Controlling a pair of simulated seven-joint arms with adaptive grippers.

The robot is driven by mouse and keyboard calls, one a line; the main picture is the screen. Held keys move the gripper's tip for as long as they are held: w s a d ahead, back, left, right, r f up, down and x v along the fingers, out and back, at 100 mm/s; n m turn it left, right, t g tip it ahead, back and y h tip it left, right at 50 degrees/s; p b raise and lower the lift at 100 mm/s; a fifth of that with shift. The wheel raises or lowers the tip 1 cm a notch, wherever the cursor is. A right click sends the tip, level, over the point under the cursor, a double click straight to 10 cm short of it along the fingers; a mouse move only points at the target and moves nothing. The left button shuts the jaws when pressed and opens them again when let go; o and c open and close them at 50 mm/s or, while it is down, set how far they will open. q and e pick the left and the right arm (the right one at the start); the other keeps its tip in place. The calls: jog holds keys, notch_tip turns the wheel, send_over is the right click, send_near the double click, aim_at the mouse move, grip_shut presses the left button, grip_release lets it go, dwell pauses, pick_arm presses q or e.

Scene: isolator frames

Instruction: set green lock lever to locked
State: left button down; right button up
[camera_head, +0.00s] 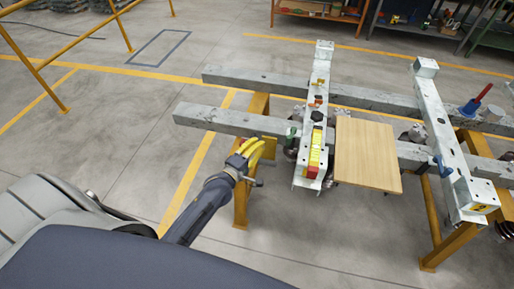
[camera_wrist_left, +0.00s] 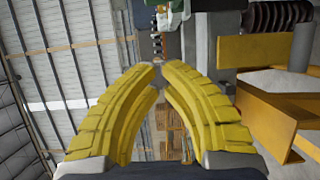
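The green lock lever (camera_head: 292,132) appears as a small green part on the left side of the near upright grey beam, beside the red-and-yellow block. In the left wrist view a green part (camera_wrist_left: 174,16) shows at the top edge, beyond the fingertips; its setting cannot be read. My left gripper (camera_head: 262,146) has yellow fingers and stands left of the lever, apart from it. In the left wrist view its fingertips (camera_wrist_left: 157,70) come almost together with nothing seen between them. My right gripper is not in view.
Two long grey beams (camera_head: 240,82) rest on yellow trestles (camera_head: 242,190). A wooden board (camera_head: 367,155) lies right of the crossbeam (camera_head: 318,85). A second crossbeam (camera_head: 440,130) and a blue part with a red handle (camera_head: 471,106) stand further right.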

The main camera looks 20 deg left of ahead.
pick_arm(q)
jog(key=w+d, duration=0.5)
jog(key=w, duration=0.1)
jog(key=shift+w, duration=0.3)
jog(key=shift+d, duration=0.1)
jog(key=shift+s+d, duration=0.15)
jog(key=shift+d, duration=1)
